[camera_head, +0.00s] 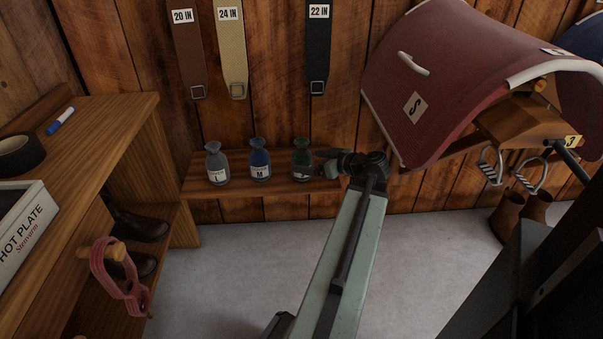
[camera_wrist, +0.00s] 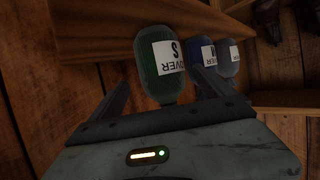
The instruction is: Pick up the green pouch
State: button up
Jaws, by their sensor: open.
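The green pouch (camera_head: 302,154) stands on a narrow wooden wall shelf (camera_head: 235,188), at the right end of a row of three pouches. My gripper (camera_head: 327,160) is at its right side, at about the same height, and partly overlaps it in the head view. In the wrist view the green pouch (camera_wrist: 160,70) lies between the two open fingers (camera_wrist: 158,100), with its white label marked S showing. The fingers are apart, and I cannot tell whether either touches the pouch.
A blue pouch (camera_head: 260,163) labelled M stands just left of the green one, and a grey pouch (camera_head: 216,165) labelled L further left. Straps hang above the shelf. A red saddle pad (camera_head: 440,75) hangs at right. A wooden bench (camera_head: 110,125) stands left. The grey floor is clear.

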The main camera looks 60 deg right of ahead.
aim_at(296, 160)
jog(key=shift+s, duration=0.2)
jog(key=shift+b+x, duration=0.4)
jog(key=shift+x, duration=0.6)
jog(key=b+x, duration=0.1)
jog(key=x, duration=0.2)
jog(key=b+x, duration=0.1)
jog(key=x, duration=0.2)
jog(key=shift+a, duration=0.2)
jog(key=c, duration=1.6)
jog(key=shift+r, duration=0.15)
